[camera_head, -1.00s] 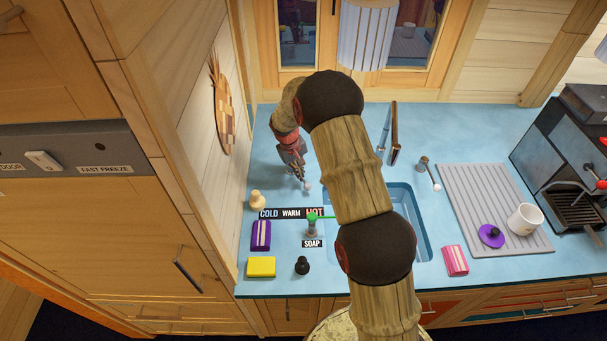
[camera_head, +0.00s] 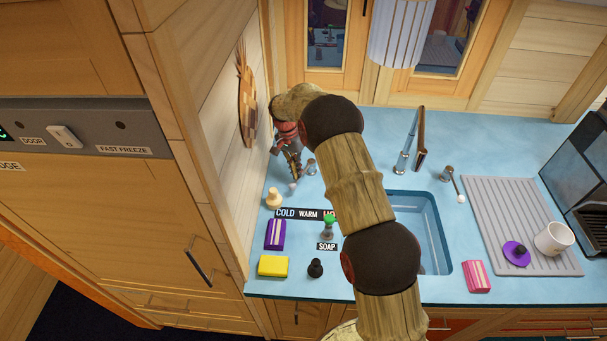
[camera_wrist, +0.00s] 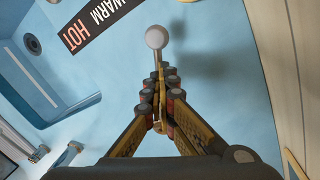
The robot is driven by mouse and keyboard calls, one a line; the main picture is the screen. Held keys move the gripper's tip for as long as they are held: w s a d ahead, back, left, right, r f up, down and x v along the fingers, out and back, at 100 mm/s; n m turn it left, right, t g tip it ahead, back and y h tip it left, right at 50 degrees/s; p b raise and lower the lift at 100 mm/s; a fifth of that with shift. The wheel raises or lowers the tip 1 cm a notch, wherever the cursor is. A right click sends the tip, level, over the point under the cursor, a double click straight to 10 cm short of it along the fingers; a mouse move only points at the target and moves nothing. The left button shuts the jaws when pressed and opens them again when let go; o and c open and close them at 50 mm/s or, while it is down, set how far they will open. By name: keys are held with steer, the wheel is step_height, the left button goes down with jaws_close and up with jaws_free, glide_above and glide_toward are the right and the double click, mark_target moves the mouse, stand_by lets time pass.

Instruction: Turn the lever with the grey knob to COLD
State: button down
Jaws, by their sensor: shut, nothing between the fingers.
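The lever's grey ball knob (camera_head: 292,187) stands just above the COLD end of the COLD/WARM/HOT label (camera_head: 308,213). Its metal base (camera_head: 310,167) is behind and to the right, so the lever points toward the front left. My gripper (camera_head: 294,175) is shut and reaches down beside the lever, its tips close to the knob. In the wrist view the knob (camera_wrist: 156,37) shows just beyond the closed fingertips (camera_wrist: 160,74), with a short rod below it. The fingers hide the rest of the lever; I cannot tell whether they touch it.
A second lever (camera_head: 449,176) with a pale knob stands right of the faucet (camera_head: 407,145). A cream knobbed object (camera_head: 274,197) is left of the lever, near the wall. My arm partly covers the sink (camera_head: 435,235).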

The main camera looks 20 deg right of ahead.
steer(key=shift+w+a+f+m+g, duration=0.15)
steer(key=shift+w+a+f+m, duration=0.15)
steer(key=shift+m, duration=0.35)
steer(key=shift+w+a+f+m+g, duration=0.15)
steer(key=shift+w+a+f+m, duration=0.1)
steer(key=shift+m, duration=0.4)
steer(key=c, duration=2.4)
jaws_free()
steer(key=o, duration=0.3)
steer(key=shift+w, duration=0.1)
steer(key=shift+o, duration=0.7)
steer(key=shift+w+r, duration=0.25)
steer(key=shift+r, duration=0.1)
steer(key=shift+w+r, duration=0.15)
steer(key=shift+r, duration=0.35)
steer(key=v, duration=1)
steer(key=shift+r, duration=0.45)
